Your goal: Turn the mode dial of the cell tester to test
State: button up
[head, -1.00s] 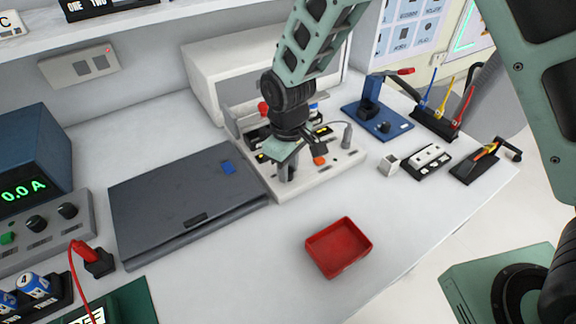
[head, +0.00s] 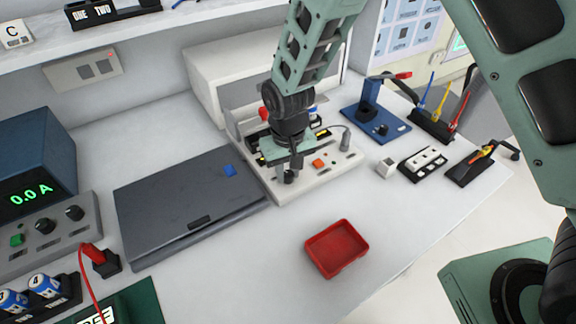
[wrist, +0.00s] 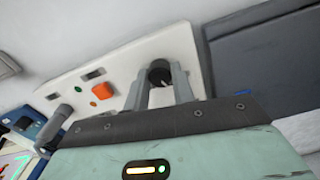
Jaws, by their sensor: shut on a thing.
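The cell tester (head: 335,168) is a cream panel with a black mode dial (wrist: 158,73) near one end. The tester also shows in the wrist view (wrist: 122,62). My gripper (head: 287,174) points down at the tester's front left part. In the wrist view its two grey fingers (wrist: 159,80) stand on either side of the dial and are shut on it. A pale pointer mark shows on the dial's face. The labels around the dial are too small to read. An orange button (wrist: 102,91) sits on the panel beside the dial.
A closed dark grey case (head: 185,205) lies close to the tester's left. A red tray (head: 337,248) stands in front on bare bench. A small white block (head: 386,167) and a black holder (head: 423,163) lie to the right. A beige box (head: 215,75) stands behind.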

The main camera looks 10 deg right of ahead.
aim_at(288, 173)
jog(key=shift+m+p, duration=0.65)
jog(key=shift+m, duration=1.05)
jog(key=o, duration=1)
jog(key=shift+r, duration=0.1)
notch_tip(288, 173, up, 17)
jog(key=shift+r, duration=0.15)
jog(key=s+d+r+n, duration=0.1)
jog(key=s+d+n, duration=0.2)
jog(key=s, duration=0.8)
jog(key=s+d+r+n, duration=0.2)
jog(key=s+n, duration=0.3)
jog(key=s, duration=0.6)
jog(key=shift+s+d+y, duration=0.3)
jog(key=shift+s+d, duration=0.1)
jog(key=shift+d, duration=0.3)
